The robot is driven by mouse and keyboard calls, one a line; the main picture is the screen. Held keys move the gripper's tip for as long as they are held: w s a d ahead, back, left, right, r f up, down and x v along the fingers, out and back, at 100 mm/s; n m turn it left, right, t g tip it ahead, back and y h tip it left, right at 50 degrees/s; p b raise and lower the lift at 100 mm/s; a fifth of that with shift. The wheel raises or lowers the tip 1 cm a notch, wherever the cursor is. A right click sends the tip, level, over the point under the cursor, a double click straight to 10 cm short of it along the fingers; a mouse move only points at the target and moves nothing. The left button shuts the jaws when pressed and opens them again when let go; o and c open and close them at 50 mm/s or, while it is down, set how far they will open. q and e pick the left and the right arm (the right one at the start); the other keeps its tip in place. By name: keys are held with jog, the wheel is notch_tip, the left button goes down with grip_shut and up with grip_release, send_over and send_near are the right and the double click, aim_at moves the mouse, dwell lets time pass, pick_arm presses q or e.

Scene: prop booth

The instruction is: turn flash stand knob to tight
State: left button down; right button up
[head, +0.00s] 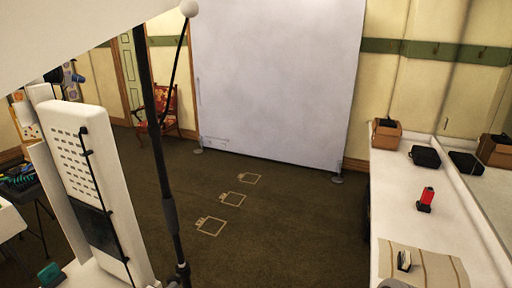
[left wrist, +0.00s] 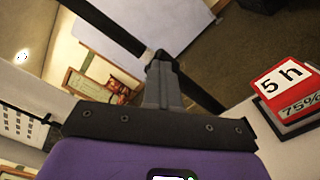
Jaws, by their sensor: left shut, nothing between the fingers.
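The flash stand shows as a black upright pole (head: 158,135) left of centre in the head view, with a thicker collar (head: 170,213) low on it. I cannot make out the knob's setting there. In the left wrist view the stand's dark pole (left wrist: 105,30) runs diagonally behind my left gripper (left wrist: 160,62). Its grey fingers are shut and empty, with their tips overlapping a small dark part at the pole. I cannot tell whether they touch it. My left gripper is not clear in the head view, and my right gripper is not seen.
A white vented panel (head: 82,165) stands close on the left. A large pale backdrop (head: 275,80) stands at the back. A white counter (head: 395,205) on the right holds a red item (head: 426,196) and a black case (head: 425,157). The carpet (head: 290,225) between is clear.

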pick_arm(q)
jog(key=shift+d+f, duration=0.45)
jog(key=shift+f, duration=0.15)
jog(key=shift+d, duration=0.35)
jog(key=shift+s, duration=0.1)
jog(key=p+v, duration=0.1)
jog(key=v, duration=0.4)
jog(key=shift+s+a, duration=0.1)
jog(key=shift+a, duration=0.05)
